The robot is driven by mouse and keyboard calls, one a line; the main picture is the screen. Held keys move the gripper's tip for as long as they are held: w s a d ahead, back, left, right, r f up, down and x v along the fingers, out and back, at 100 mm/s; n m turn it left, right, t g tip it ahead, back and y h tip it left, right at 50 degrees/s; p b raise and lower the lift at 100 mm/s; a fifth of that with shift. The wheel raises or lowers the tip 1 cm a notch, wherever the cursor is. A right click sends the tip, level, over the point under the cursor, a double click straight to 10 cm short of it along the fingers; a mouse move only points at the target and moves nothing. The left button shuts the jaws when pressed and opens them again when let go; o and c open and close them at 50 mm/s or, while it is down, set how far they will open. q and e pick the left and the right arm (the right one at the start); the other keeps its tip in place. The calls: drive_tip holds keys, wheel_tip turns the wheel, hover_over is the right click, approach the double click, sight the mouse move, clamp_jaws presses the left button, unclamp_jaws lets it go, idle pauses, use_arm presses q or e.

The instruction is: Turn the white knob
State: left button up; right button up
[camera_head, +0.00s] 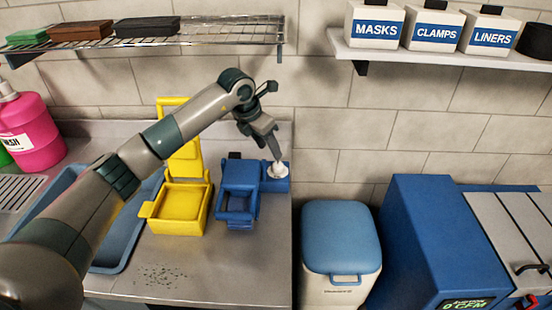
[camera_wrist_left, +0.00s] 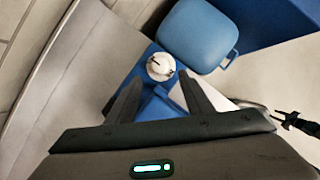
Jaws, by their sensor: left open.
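The white knob (camera_head: 277,170) is on a blue box (camera_head: 273,183) at the right end of the metal counter. It also shows in the left wrist view (camera_wrist_left: 160,67) as a round white disc with a dark mark, just beyond my fingertips. My left gripper (camera_head: 274,156) is open and points down at the knob. In the left wrist view its two fingers (camera_wrist_left: 161,82) are spread with the knob between and ahead of the tips. In the head view the fingertips are close above the knob; I cannot tell whether they touch it. My right gripper is not in view.
A blue open container (camera_head: 238,215) and a yellow one with a raised lid (camera_head: 178,210) stand left of the knob. A blue-lidded bin (camera_head: 341,240) stands right of the counter's edge. A wire shelf (camera_head: 200,37) hangs above. A pink bottle (camera_head: 33,130) is far left.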

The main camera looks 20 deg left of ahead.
sight(278, 165)
use_arm(q)
drive_tip(key=p+x, duration=0.2)
drive_tip(key=x, duration=0.7)
drive_tip(key=shift+s, duration=0.1)
drive_tip(key=c, duration=1)
